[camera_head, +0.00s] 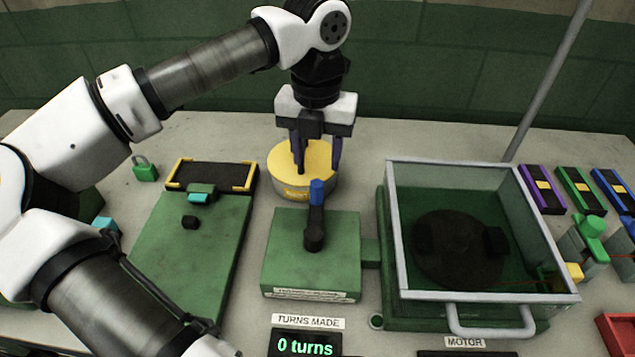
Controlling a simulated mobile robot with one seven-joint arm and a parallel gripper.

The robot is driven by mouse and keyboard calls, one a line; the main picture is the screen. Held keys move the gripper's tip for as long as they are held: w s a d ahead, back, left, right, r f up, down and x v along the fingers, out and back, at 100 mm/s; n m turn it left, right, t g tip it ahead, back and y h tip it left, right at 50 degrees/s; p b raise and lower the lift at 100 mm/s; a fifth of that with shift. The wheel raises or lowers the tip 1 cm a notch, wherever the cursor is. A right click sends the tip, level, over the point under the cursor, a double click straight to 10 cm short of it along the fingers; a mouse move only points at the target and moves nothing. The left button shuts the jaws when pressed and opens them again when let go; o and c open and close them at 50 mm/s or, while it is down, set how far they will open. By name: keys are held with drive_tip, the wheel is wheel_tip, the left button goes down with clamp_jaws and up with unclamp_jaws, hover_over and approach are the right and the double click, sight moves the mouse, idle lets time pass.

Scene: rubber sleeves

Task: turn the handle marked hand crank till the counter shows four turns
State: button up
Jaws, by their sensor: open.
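The hand crank is a green box (311,265) with a black arm (314,232) and an upright blue knob (317,193) at the arm's far end. The label on the box's front is too small to read surely. The counter (305,346), under a "TURNS MADE" label, reads "0 turns". My gripper (318,166) points down with its dark purplish fingers apart, behind and above the blue knob, in front of part of a round yellow-topped thing (279,163). Nothing shows held between the fingers, and the knob appears clear of them.
A clear-walled, grey-framed case (393,230) with a dark disc inside stands right of the crank. A "MOTOR" label (464,342) lies before it. A green board (190,255) with a black tray (214,177) is at left. Coloured blocks (580,190) stand far right.

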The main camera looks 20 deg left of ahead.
sight(317, 183)
wheel_tip(317, 183, down, 9)
drive_tip(key=shift+w+p, duration=0.1)
drive_tip(key=shift+p, duration=0.65)
clamp_jaws()
